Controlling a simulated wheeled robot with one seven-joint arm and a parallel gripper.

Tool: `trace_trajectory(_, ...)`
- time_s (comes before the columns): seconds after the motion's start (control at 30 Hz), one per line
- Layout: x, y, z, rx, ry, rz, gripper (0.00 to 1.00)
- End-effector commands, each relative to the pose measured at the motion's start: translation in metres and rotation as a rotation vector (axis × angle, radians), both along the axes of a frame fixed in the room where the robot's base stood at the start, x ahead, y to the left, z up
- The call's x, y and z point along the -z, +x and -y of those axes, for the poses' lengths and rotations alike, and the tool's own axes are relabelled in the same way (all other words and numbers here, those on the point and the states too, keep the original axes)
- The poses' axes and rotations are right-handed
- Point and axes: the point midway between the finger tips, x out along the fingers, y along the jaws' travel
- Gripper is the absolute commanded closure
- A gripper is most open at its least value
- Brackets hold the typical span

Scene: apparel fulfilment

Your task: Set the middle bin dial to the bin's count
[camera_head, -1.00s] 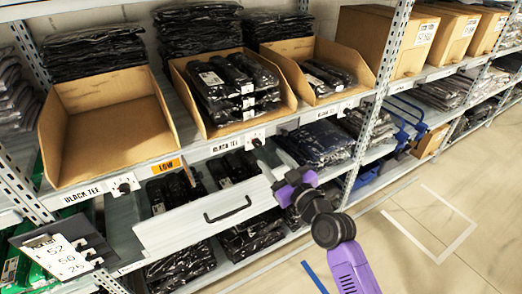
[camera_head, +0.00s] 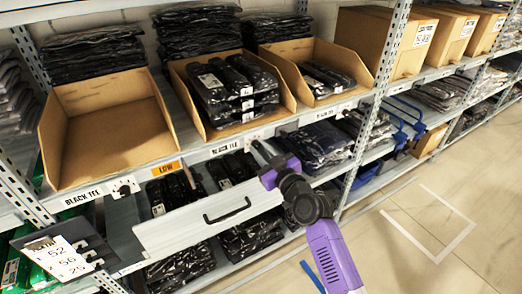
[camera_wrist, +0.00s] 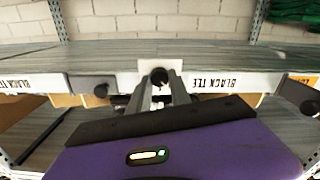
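The middle bin (camera_head: 215,130) is an open cardboard box on the upper shelf, holding several black bagged garments (camera_head: 232,88) in stacked rows; lower ones are partly hidden. Its dial is a dark round knob on a white plate below its front, beside a BLACK TEE label (camera_head: 226,147). In the wrist view the dial (camera_wrist: 159,76) is centred. My gripper (camera_head: 259,149) is at the dial in the head view. In the wrist view my gripper (camera_wrist: 162,90) has its fingers apart, one on each side of the knob. I cannot tell whether they touch it.
The left bin (camera_head: 110,135) is empty, with an orange LOW tag (camera_head: 166,168) and a dial (camera_head: 124,185). The right bin (camera_head: 300,58) holds a few bags. A clipboard (camera_head: 65,258) shows numbers at lower left.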

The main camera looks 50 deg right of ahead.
Motion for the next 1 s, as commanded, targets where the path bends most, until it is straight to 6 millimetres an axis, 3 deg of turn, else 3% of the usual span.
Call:
trace_trajectory(0.47, -0.0001, -0.0002, 0.0001, 0.0, 0.048, 0.014, 1.0)
trace_trajectory(1.0, -0.0006, -0.0003, 0.0006, 0.0, 0.46, 0.132, 1.0)
